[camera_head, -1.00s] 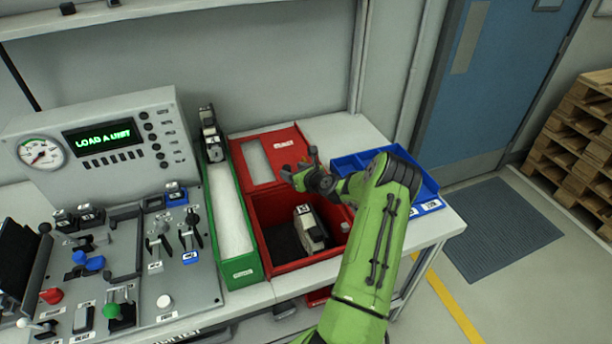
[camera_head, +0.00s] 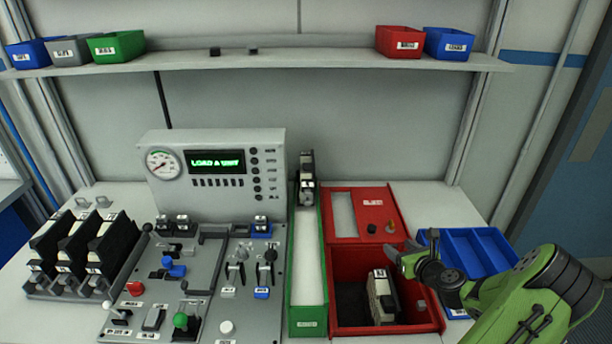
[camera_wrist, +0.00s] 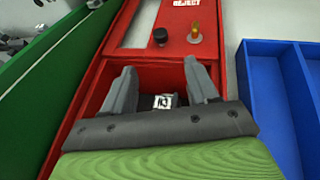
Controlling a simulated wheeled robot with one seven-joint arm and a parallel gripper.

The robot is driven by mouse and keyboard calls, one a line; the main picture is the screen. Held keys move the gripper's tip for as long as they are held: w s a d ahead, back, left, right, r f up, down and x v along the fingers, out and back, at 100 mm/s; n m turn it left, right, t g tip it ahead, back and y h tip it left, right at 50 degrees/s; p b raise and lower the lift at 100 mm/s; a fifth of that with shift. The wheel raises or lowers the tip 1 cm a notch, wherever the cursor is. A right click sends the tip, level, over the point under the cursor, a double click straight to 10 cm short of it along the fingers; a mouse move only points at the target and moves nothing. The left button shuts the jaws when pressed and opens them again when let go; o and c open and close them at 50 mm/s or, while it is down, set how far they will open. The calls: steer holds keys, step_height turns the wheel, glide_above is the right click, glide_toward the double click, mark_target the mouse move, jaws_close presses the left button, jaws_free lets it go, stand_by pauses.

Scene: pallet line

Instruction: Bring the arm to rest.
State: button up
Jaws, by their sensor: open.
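My gripper (camera_head: 408,258) is at the right side of the bench, over the right part of the red reject bin. In the wrist view my gripper (camera_wrist: 160,88) has its two grey fingers spread apart with nothing held between them. A black and light-grey unit with a white label (camera_head: 382,296) stands inside the red bin (camera_head: 334,262), below and left of the fingers. Part of this unit (camera_wrist: 163,101) shows between the fingers in the wrist view. My green arm comes in from the lower right.
A blue divided tray (camera_head: 470,245) lies right of the bin, close to my arm. A green bin (camera_head: 308,322) stands left of it, with another unit (camera_head: 306,180) at its far end. The control panel (camera_head: 205,285) fills the left. A shelf (camera_head: 270,57) with small bins runs above.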

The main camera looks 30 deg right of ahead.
steer(key=w+a+r+n+g+y, duration=0.25)
steer(key=a+r+n, duration=0.25)
steer(key=a+n, duration=0.55)
steer(key=w+a+r+n+g+y, duration=0.25)
steer(key=a+r+n, duration=0.25)
steer(key=a+n, duration=0.55)
steer(key=s+a+r+n+g+h, duration=0.2)
steer(key=s+a+r+n, duration=0.4)
steer(key=s+a+n, duration=0.45)
steer(key=s+a+r+n, duration=0.3)
steer(key=s+a+n, duration=0.3)
steer(key=s, duration=0.6)
steer(key=shift+r+n, duration=0.2)
steer(key=shift+n, duration=0.45)
steer(key=shift+a, duration=0.1)
